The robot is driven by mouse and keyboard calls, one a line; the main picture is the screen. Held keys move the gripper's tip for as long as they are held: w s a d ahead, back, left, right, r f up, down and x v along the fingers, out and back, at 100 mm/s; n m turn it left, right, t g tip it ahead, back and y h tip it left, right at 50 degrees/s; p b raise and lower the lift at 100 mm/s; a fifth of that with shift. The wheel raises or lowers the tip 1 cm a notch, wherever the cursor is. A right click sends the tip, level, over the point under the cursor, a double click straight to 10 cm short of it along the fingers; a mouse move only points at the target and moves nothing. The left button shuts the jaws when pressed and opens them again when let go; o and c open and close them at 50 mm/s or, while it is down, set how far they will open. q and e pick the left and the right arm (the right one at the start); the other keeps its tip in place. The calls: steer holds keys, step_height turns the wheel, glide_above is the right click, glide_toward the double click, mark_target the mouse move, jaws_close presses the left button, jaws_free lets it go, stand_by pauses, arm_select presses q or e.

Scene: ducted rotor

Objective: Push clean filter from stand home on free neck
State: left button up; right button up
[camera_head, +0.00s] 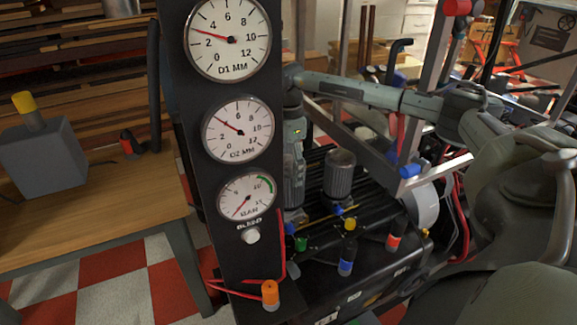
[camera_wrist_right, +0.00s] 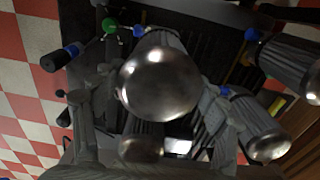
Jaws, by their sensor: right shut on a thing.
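My right gripper (camera_head: 293,190) points down beside the gauge panel and is shut on a filter. In the right wrist view this filter (camera_wrist_right: 160,82) is a shiny silver dome with a ribbed grey body, between the fingers. Its lower end is hidden, so I cannot tell whether it touches a neck. A blue collar (camera_wrist_right: 138,31) shows close past its body. In the head view a ribbed grey filter (camera_head: 340,176) stands upright right of the gripper. Other filters (camera_wrist_right: 292,62) and (camera_wrist_right: 262,135) show in the wrist view. No marking tells clean from used. My left gripper is out of view.
The black gauge panel (camera_head: 184,160) stands close left of the gripper. A wooden bench (camera_head: 90,210) stands at left.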

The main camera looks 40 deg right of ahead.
steer(key=shift+f+b, duration=0.8)
steer(key=shift+f, duration=0.65)
steer(key=o, duration=1.2)
step_height(320, 180, up, 12)
